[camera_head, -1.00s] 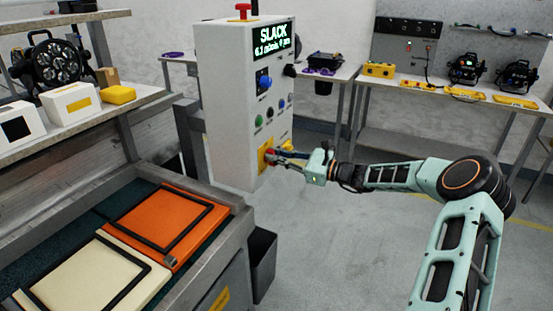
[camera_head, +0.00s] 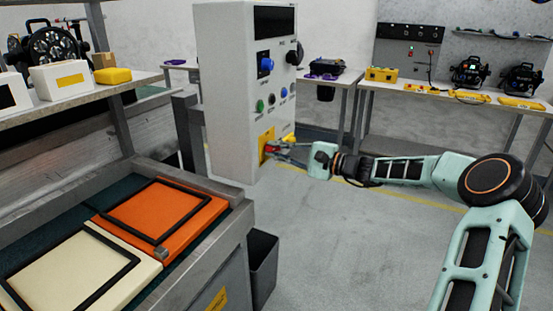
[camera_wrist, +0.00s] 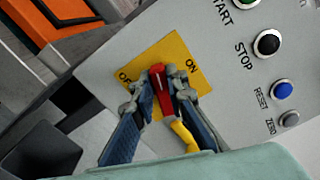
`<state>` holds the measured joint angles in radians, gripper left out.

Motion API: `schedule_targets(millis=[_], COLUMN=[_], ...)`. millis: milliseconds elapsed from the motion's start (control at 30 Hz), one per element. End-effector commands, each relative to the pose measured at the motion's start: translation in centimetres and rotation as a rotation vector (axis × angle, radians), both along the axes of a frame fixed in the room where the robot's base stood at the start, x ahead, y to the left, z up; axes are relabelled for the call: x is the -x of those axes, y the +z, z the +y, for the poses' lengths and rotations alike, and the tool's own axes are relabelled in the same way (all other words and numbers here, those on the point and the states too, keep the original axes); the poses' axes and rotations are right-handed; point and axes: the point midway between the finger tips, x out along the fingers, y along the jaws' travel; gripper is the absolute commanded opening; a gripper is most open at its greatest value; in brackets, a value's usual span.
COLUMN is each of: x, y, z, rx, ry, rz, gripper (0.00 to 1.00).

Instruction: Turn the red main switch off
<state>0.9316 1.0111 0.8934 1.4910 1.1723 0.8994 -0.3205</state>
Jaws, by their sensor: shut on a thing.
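The red main switch (camera_wrist: 161,88) sits on a yellow plate (camera_wrist: 196,58) marked ON and OFF, low on the grey control cabinet (camera_head: 228,90). My gripper (camera_wrist: 163,82) is shut on the red switch handle, with one finger on each side. The handle lies between the two labels in the wrist view; its exact setting I cannot tell. In the head view the gripper (camera_head: 275,152) reaches the plate from the right and mostly hides the switch. The cabinet's display (camera_head: 274,20) is dark. A yellow piece (camera_wrist: 184,136) shows between the fingers, below the red handle.
START, STOP (camera_wrist: 267,42), RESET and ZERO buttons sit beside the plate. A bench with an orange panel (camera_head: 165,210) and a cream panel stands at left. A dark bin (camera_head: 262,262) stands below the cabinet. The floor at right is open.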

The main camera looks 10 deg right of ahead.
Motion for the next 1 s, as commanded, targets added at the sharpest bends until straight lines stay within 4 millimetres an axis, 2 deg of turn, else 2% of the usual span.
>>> schedule_targets(millis=[33, 500, 1000], x=[0.03, 0.07, 0.07], y=[-0.73, -0.8, -0.61], z=[-0.04, -0.02, -0.01], rx=[0.025, 0.187, 0.217], ry=[-0.001, -0.001, -0.001], rz=[-0.032, -0.257, -0.297], gripper=[0.0, 0.0, 0.0])
